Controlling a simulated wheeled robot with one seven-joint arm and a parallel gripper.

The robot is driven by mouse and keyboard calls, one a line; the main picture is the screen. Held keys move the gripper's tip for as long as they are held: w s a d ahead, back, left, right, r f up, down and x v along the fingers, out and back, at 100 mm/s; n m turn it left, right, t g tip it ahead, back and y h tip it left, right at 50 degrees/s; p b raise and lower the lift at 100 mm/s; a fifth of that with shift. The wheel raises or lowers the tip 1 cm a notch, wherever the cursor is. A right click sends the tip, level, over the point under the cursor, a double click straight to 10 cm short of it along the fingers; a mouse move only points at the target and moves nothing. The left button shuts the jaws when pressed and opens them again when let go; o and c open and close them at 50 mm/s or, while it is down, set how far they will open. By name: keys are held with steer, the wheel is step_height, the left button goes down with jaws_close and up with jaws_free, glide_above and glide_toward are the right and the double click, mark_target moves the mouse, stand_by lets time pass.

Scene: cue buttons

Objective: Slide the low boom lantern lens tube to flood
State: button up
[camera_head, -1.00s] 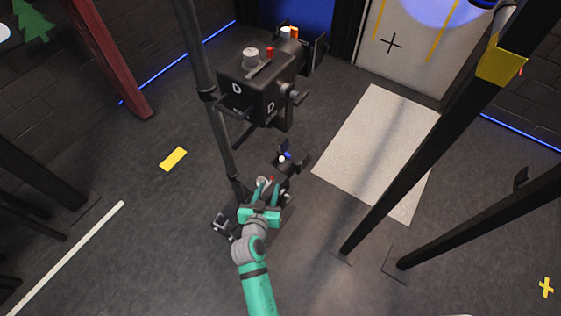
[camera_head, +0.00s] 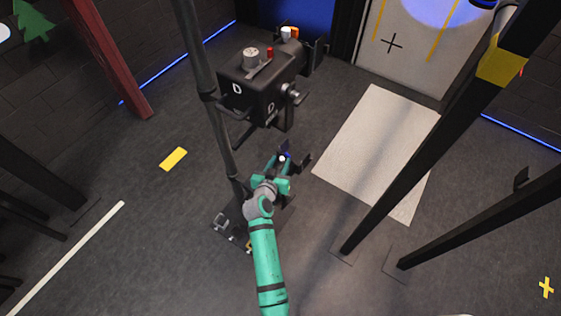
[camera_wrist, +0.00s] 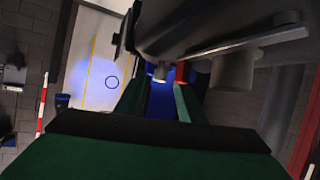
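The low boom lantern (camera_head: 304,162) is a small dark fixture low on the boom, mostly hidden by my arm in the head view. Its white knob (camera_head: 282,158) shows beside a blue part. In the wrist view the lantern's dark body (camera_wrist: 210,25) fills the top, with a grey knob (camera_wrist: 225,74), a red marker (camera_wrist: 183,72) and the white knob (camera_wrist: 160,72). My gripper (camera_head: 277,170) reaches over the lantern. Its green fingers (camera_wrist: 160,95) are apart, one each side of the white knob in the wrist view. Contact cannot be told. The tube's setting is not readable.
A larger lantern marked D (camera_head: 262,88) hangs above on the same pole (camera_head: 208,95). Dark slanted posts (camera_head: 420,150) stand at right. A pale mat (camera_head: 380,150) lies on the floor. A light pool (camera_wrist: 98,82) falls near a ring mark in the wrist view.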

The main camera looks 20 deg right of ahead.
steer(key=shift+w+d+f, duration=0.2)
steer(key=shift+w+d, duration=0.1)
steer(key=shift+w, duration=0.05)
jaws_close()
